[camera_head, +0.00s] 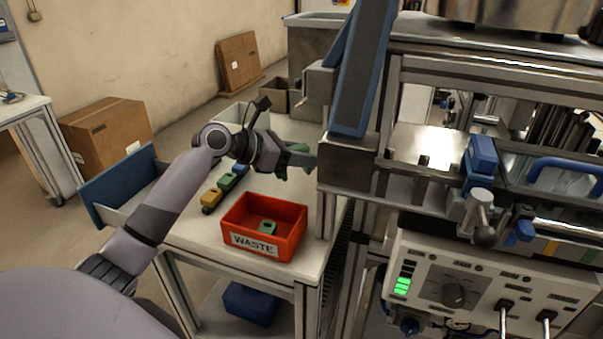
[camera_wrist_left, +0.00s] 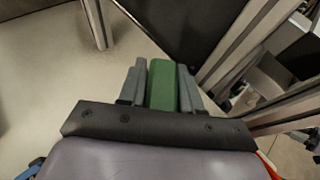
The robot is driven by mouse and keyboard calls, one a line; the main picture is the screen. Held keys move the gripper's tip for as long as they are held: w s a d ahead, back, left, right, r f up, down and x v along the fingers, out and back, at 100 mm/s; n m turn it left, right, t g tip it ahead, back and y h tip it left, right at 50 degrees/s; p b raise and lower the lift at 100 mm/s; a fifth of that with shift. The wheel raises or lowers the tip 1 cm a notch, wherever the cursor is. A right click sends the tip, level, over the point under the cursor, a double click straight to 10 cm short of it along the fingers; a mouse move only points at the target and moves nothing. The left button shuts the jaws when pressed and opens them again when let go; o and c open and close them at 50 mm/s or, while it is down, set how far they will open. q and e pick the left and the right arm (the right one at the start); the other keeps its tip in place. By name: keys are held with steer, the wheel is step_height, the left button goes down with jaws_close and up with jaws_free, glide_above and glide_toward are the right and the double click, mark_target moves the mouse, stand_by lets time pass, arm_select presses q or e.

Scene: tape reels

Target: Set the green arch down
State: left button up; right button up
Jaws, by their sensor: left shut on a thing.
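My left gripper (camera_head: 300,161) is shut on a green piece, the green arch (camera_head: 297,148), above the far right part of the white table, beside the metal chute box. In the left wrist view the green arch (camera_wrist_left: 162,86) sits between the two grey fingers of the left gripper (camera_wrist_left: 163,80). Its arch shape cannot be made out there, and its lower part is hidden. My right gripper is not in view.
A red WASTE bin (camera_head: 292,243) with a small green piece (camera_head: 267,228) inside stands at the table's front. A row of yellow (camera_head: 211,197), green (camera_head: 227,182) and blue pieces lies left of it. The metal chute box (camera_head: 346,162) closes off the right side.

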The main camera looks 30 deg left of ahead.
arm_select(q)
steer(key=shift+f, duration=2.05)
steer(key=shift+f, duration=0.1)
steer(key=o, duration=1.1)
steer(key=shift+f, duration=0.1)
steer(key=shift+c, duration=0.2)
steer(key=shift+r, duration=0.2)
steer(key=v, duration=1.2)
